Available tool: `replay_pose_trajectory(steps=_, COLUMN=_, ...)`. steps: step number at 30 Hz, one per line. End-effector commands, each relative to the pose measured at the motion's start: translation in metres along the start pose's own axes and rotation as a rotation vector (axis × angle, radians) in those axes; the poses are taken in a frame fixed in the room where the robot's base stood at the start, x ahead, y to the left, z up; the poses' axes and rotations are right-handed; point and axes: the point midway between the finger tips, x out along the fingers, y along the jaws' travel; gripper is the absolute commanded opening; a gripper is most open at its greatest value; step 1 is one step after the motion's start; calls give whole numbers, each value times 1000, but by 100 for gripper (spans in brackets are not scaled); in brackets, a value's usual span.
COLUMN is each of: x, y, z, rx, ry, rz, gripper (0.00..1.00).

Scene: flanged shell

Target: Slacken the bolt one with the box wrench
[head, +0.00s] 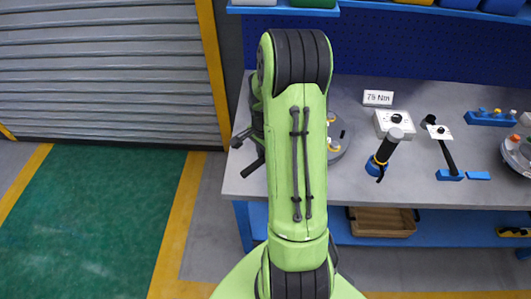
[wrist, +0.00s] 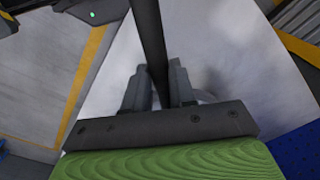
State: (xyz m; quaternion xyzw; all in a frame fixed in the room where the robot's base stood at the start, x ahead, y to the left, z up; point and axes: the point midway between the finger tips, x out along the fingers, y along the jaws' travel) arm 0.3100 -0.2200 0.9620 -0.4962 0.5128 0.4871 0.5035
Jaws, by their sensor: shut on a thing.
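In the wrist view my gripper (wrist: 160,85) is shut on a long dark bar, which I take to be the box wrench (wrist: 149,32). The bar runs up and out of the picture, so its ring end does not show there. A round grey part (head: 338,137), likely the flanged shell, shows partly at the arm's right edge. Bolt one cannot be made out in either view, and I cannot tell whether the wrench touches it.
The grey workbench (head: 400,185) carries a "75 Nm" sign (head: 378,98), a blue-and-black handled tool (head: 384,155), a black-handled tool (head: 445,150) and a blue holder with small parts (head: 490,118). Another round part (head: 519,152) sits at the right edge. A wooden tray (head: 382,222) lies below.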

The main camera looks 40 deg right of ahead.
Motion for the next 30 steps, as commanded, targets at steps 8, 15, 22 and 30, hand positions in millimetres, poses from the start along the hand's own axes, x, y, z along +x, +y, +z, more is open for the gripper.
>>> replay_pose_trajectory(steps=8, x=8, y=0, z=0, rx=0, ry=1, rz=-1, gripper=0)
replay_pose_trajectory(steps=15, x=14, y=0, z=0, rx=0, ry=1, rz=-1, gripper=0)
replay_pose_trajectory(steps=22, x=16, y=0, z=0, rx=-4, ry=1, rz=-1, gripper=0)
replay_pose_trajectory(steps=30, x=19, y=14, z=0, rx=-112, ry=0, rz=-3, gripper=0)
